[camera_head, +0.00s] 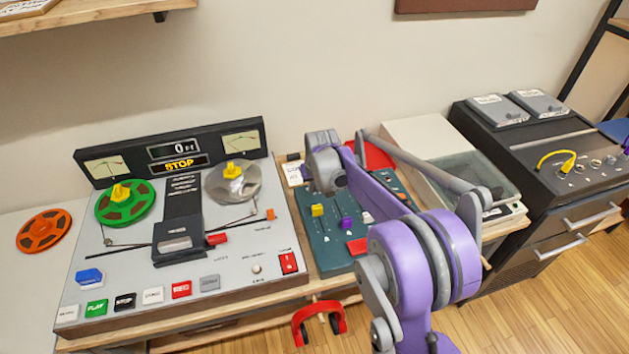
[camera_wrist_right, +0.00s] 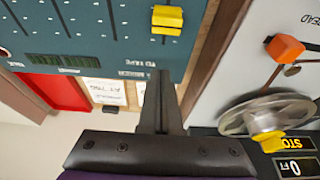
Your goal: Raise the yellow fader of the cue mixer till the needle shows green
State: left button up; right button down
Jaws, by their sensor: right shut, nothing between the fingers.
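The teal cue mixer (camera_head: 318,245) lies right of the tape deck. Its yellow fader (camera_head: 318,210) is the leftmost of several coloured fader knobs. In the right wrist view the yellow fader (camera_wrist_right: 167,18) sits on the teal panel, beyond the fingertips and apart from them. My right gripper (camera_head: 340,182) hangs over the back part of the mixer, and its arm hides part of the panel. In the right wrist view its fingers (camera_wrist_right: 158,78) are shut and empty. I cannot make out the mixer's needle in either view. My left gripper is not in view.
The tape deck (camera_head: 225,268) with a green reel (camera_head: 125,205) and a clear reel fills the left. Red headphones (camera_head: 318,318) hang at the table's front edge. A turntable (camera_head: 470,180) and a dark amp cabinet (camera_head: 520,150) stand to the right.

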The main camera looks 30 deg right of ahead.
aim_at(317, 206)
jog(key=shift+x, duration=1)
jog(key=shift+s+f, duration=0.15)
jog(key=shift+f, duration=0.15)
jog(key=s, duration=0.1)
jog(key=s+a, duration=0.1)
jog(key=s, duration=0.1)
jog(key=shift+s+r, duration=0.1)
jog(key=shift+s, duration=0.1)
jog(key=shift+s+a, duration=0.15)
jog(key=shift+s, duration=0.65)
jog(key=shift+w, duration=0.1)
